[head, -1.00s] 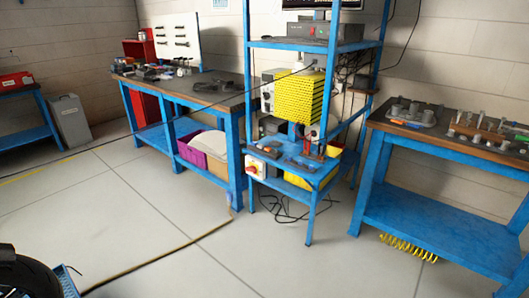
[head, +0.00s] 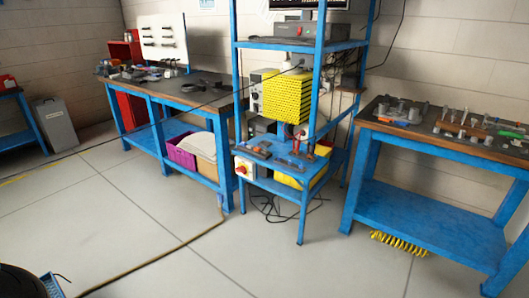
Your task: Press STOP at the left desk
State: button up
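A small pale box with a red and yellow round control (head: 242,169) sits on the front left of the blue rack's low shelf. It is small in the picture, and I cannot read a STOP label on it. The blue rack (head: 303,210) stands in the middle, with dark flat items on that shelf. To its left is a blue desk (head: 222,131) with a dark top holding tools and small parts. No STOP button can be made out on that desk. My gripper is not in view.
A second blue bench (head: 400,218) stands at the right. A black cable (head: 275,210) hangs and lies under the rack. A hose (head: 165,256) crosses the floor. A grey bin (head: 58,128) stands at the far left. The floor in front is mostly clear.

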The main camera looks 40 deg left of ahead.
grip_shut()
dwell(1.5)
